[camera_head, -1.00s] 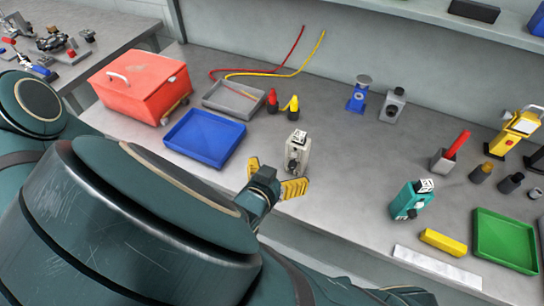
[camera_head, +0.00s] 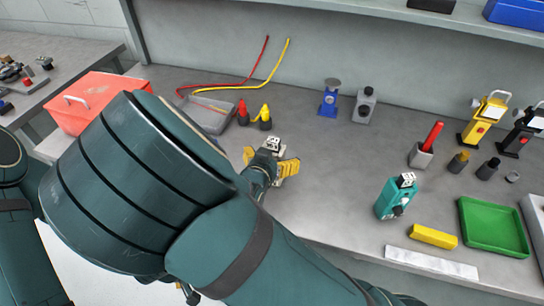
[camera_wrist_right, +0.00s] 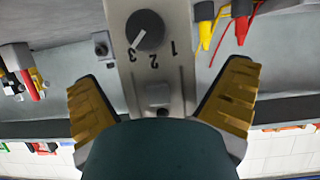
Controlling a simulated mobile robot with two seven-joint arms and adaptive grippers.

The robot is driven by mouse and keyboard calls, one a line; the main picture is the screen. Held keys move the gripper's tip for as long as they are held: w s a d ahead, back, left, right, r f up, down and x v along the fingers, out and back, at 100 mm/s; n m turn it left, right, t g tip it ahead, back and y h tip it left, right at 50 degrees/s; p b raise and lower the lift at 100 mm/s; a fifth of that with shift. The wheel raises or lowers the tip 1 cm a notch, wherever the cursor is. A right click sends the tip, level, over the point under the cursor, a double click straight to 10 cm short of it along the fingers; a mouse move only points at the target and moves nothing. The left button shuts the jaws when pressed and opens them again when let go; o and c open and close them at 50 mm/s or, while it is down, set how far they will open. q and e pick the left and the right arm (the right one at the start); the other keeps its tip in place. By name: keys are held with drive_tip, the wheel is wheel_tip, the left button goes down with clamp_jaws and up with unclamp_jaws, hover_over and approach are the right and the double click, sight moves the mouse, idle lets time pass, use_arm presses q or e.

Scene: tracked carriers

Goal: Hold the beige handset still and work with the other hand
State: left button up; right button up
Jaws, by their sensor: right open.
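The beige handset (camera_head: 273,143) stands on the bench in the head view, mostly hidden behind my right gripper (camera_head: 270,161); only its top with a black-and-white marker shows. In the right wrist view the handset (camera_wrist_right: 160,67) fills the middle, with a dark dial pointing near 3, the numbers 1, 2, 3 and a pale square button. The yellow-padded fingers of my right gripper (camera_wrist_right: 160,98) stand open on both sides of it, with gaps visible. My left gripper is not in view.
A teal handset (camera_head: 388,199), yellow block (camera_head: 433,236) and green tray (camera_head: 492,228) lie to the right. Red (camera_head: 243,113) and yellow (camera_head: 265,117) plugs stand close behind the gripper. A red box (camera_head: 95,97) is at left. My arm covers the front left.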

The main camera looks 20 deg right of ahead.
drive_tip(key=shift+w+d+f, duration=0.1)
drive_tip(key=shift+w+d, duration=0.05)
drive_tip(key=shift+w, duration=0.1)
drive_tip(key=c, duration=1.4)
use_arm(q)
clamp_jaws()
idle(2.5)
